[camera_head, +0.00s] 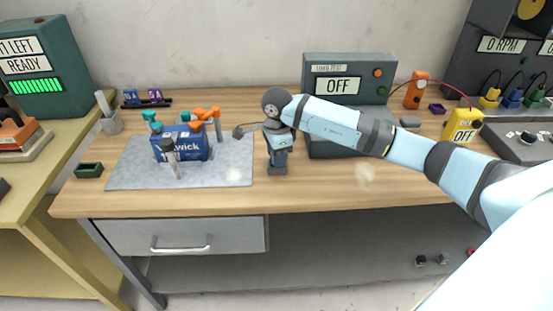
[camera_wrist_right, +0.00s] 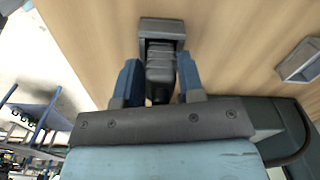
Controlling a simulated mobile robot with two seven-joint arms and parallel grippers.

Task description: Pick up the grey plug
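A dark grey block with a ribbed body, which looks like the grey plug (camera_wrist_right: 161,62), stands on the wooden table in the right wrist view. My right gripper (camera_wrist_right: 160,82) is open, with one blue finger on each side of the plug's body and narrow gaps showing. In the head view my right gripper (camera_head: 278,160) points down at the table just right of the grey mat, and its fingers mostly hide the plug. My left gripper is not in view.
A blue box (camera_head: 188,148) with orange and teal parts stands on the grey mat (camera_head: 125,175). A load test unit (camera_head: 322,66) reading OFF is behind my right arm. A yellow meter (camera_head: 462,126) is at the right. The table front right of the gripper is clear.

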